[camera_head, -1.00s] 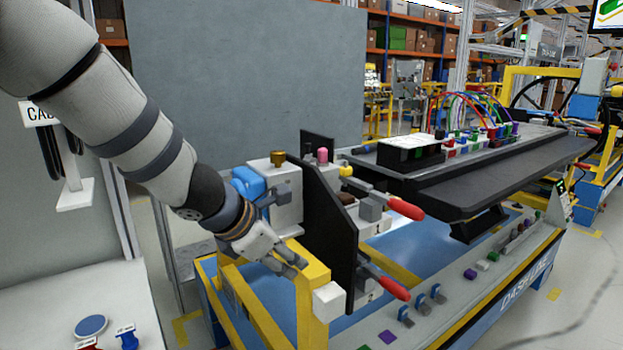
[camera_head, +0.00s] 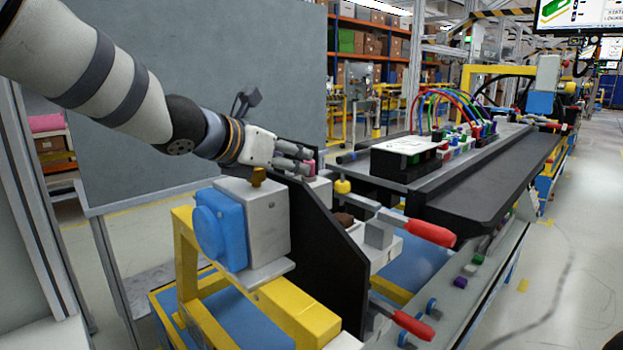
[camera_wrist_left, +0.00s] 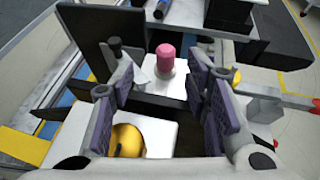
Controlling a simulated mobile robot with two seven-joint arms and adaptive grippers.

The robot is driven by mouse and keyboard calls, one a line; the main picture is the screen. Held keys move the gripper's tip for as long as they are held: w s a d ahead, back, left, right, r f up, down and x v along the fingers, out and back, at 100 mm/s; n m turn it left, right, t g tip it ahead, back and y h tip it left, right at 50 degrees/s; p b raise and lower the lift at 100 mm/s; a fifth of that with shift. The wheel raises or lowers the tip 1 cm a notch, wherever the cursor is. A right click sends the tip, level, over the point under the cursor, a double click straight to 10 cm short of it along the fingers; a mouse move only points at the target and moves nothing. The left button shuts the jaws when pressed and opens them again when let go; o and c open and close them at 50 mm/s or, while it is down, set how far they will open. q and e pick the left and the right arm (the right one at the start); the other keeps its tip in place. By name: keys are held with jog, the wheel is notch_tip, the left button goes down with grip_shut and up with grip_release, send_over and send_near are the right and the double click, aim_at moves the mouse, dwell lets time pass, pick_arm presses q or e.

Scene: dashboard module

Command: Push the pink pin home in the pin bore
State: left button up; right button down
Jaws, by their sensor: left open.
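The pink pin (camera_head: 311,167) stands upright behind the black plate in the head view. In the left wrist view the pin (camera_wrist_left: 165,57) rises from a small white block (camera_wrist_left: 165,90), with a pale collar at its foot. The bore itself is hidden under the pin. My left gripper (camera_head: 301,158) is level with the pin, with its fingertips close beside it. In the left wrist view its two padded fingers (camera_wrist_left: 163,80) are spread apart, and the pin shows in the gap near the tips. Whether they touch it I cannot tell. My right gripper is not in view.
A black upright plate (camera_head: 325,250) stands in front of the pin. A brass knob (camera_head: 258,177) on a grey block is below my left wrist. Red-handled clamps (camera_head: 431,233) and a yellow ball knob (camera_head: 342,187) lie to the right. The dashboard (camera_head: 480,180) extends behind.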

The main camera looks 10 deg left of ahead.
aim_at(305, 178)
pick_arm(q)
jog(key=x, duration=0.5)
jog(key=shift+w+d+r, duration=0.1)
jog(key=shift+d+r, duration=0.15)
jog(key=shift+d, duration=0.15)
jog(key=shift+c, duration=0.3)
grip_shut()
